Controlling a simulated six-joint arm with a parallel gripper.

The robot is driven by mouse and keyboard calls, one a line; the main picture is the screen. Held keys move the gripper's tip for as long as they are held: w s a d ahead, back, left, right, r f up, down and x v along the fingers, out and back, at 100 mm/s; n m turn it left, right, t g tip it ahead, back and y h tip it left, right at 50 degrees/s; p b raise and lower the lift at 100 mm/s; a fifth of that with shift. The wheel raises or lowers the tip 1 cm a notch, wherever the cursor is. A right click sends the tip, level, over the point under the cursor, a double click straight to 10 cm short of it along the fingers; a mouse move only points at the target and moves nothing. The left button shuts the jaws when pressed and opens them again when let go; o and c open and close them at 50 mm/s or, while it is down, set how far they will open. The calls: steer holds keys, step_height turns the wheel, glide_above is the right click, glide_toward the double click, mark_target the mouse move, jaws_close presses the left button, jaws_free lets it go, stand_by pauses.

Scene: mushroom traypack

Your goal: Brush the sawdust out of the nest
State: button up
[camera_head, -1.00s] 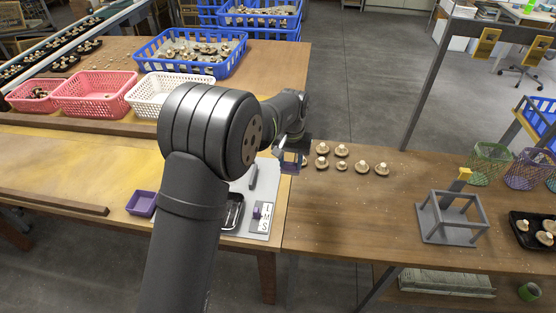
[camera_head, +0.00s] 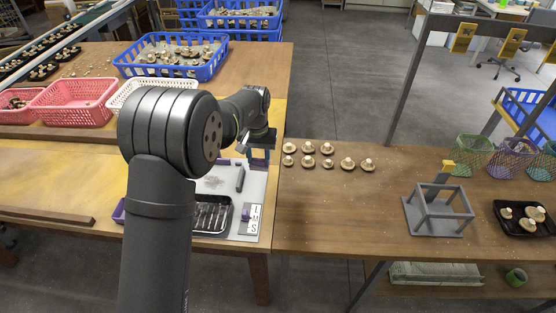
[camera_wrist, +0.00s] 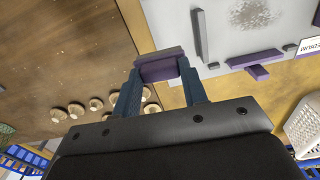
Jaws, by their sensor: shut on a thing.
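My gripper (camera_wrist: 158,92) is shut on a small purple block with a grey edge (camera_wrist: 160,66), which looks like the brush. In the head view my gripper (camera_head: 259,150) is above the right back corner of the light grey board (camera_head: 258,187). Brownish sawdust (camera_head: 213,183) lies in a speckled patch on the board, left of my gripper. The sawdust also shows at the top of the wrist view (camera_wrist: 253,14), apart from the held block. The nest's outline is not clear beneath the sawdust.
A dark grey bar (camera_head: 240,178) stands between sawdust and gripper. A black tray (camera_head: 212,216) and a lettered plate (camera_head: 249,221) are at the board's front. Several mushrooms (camera_head: 327,149) lie to the right, and a grey frame stand (camera_head: 437,211) is farther right.

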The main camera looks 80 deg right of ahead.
steer(key=w+f, duration=0.2)
steer(key=w, duration=2.2)
steer(key=shift+d+f, duration=0.15)
steer(key=shift+f, duration=1.75)
steer(key=shift+d+f, duration=0.1)
steer(key=shift+f, duration=1.8)
steer(key=shift+s+f, duration=0.25)
steer(key=shift+f, duration=0.05)
steer(key=shift+s+f, duration=0.15)
steer(key=shift+s, duration=1)
steer(key=shift+c, duration=0.3)
steer(key=shift+s+d, duration=0.1)
steer(key=shift+s, duration=4.3)
steer(key=shift+w+d, duration=0.45)
steer(key=shift+w, duration=5.3)
steer(key=shift+d, duration=0.3)
steer(key=shift+s+d, duration=0.2)
steer(key=shift+d, duration=0.05)
steer(key=shift+s, duration=5.55)
step_height(320, 180, up, 8)
